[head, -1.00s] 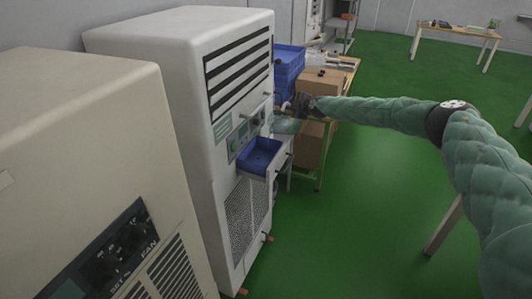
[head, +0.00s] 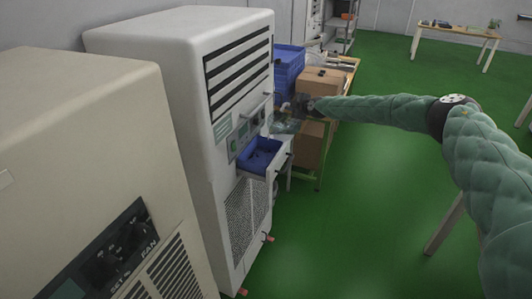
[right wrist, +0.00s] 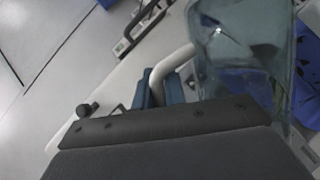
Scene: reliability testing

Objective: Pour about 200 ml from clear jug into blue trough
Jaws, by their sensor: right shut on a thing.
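The blue trough (head: 256,163) sits in an opened drawer on the front of the tall white cabinet. It also shows at the right edge of the right wrist view (right wrist: 306,75), partly behind the jug. The clear jug (head: 284,126) is just behind and above the trough in the head view. It also shows large in the right wrist view (right wrist: 238,48), where its pale handle (right wrist: 172,66) runs between my fingers. My right gripper (right wrist: 165,93) is shut on this handle. The water level and any stream are not clear. My left gripper is out of view.
The white cabinet (head: 185,60) stands beside a beige unit (head: 90,130) at the left. Blue crates (head: 289,68) and a cardboard box (head: 319,82) are on the table behind the jug. The green floor (head: 380,200) at the right is open.

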